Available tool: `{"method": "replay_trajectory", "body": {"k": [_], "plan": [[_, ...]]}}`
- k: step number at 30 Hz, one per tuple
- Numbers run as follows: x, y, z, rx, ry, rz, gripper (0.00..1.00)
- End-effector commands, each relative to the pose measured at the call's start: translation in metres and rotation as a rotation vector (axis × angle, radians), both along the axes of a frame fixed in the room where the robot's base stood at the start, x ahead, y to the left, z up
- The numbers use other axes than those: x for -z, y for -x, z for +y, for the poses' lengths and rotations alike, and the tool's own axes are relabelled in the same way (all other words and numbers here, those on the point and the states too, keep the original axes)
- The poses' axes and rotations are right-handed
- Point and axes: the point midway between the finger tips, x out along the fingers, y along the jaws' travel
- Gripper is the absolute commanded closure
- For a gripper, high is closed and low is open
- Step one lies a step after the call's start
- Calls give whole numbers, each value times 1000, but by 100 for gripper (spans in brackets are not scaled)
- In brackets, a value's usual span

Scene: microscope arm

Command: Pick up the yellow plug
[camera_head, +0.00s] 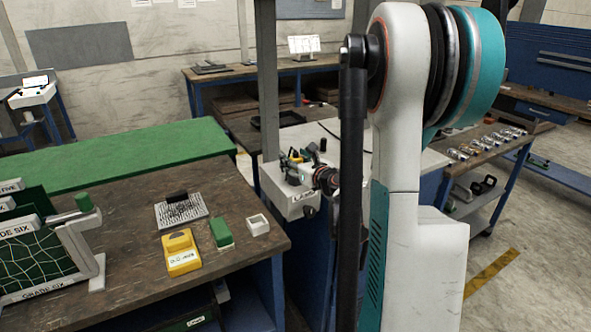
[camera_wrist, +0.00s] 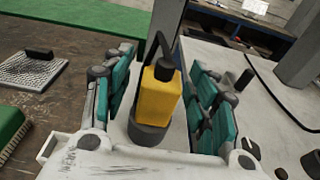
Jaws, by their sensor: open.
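The yellow plug (camera_wrist: 160,97) stands nearly upright in a dark grey round base (camera_wrist: 148,130), with a black top and a black cable rising from it. In the wrist view it is between the two teal-padded fingers of my gripper (camera_wrist: 161,75), with gaps showing on both sides. My gripper is open. In the head view, my gripper (camera_head: 308,168) is small and partly hidden among dark parts beside the grey post. A small yellow patch (camera_head: 293,157) there may be the plug, but it is too small to tell.
A wooden bench (camera_head: 130,225) at left holds a yellow box (camera_head: 181,254), a green block (camera_head: 221,233), a small white box (camera_head: 258,224) and a bristly mat (camera_head: 180,211). A grey post (camera_head: 267,90) stands beside the plug's area. A pale worktop (camera_wrist: 262,110) lies to the right.

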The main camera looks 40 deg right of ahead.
Motion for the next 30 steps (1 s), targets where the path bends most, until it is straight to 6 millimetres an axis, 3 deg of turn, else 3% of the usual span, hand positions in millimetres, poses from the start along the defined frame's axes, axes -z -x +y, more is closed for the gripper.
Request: {"method": "replay_trajectory", "body": {"k": [4,9,11,23,30], "plan": [[-1,1,0,0,0,0,49],[-1,1,0,0,0,0,87],[-1,1,0,0,0,0,97],[-4,1,0,0,0,0,97],[-32,1,1,0,0,0,97]]}}
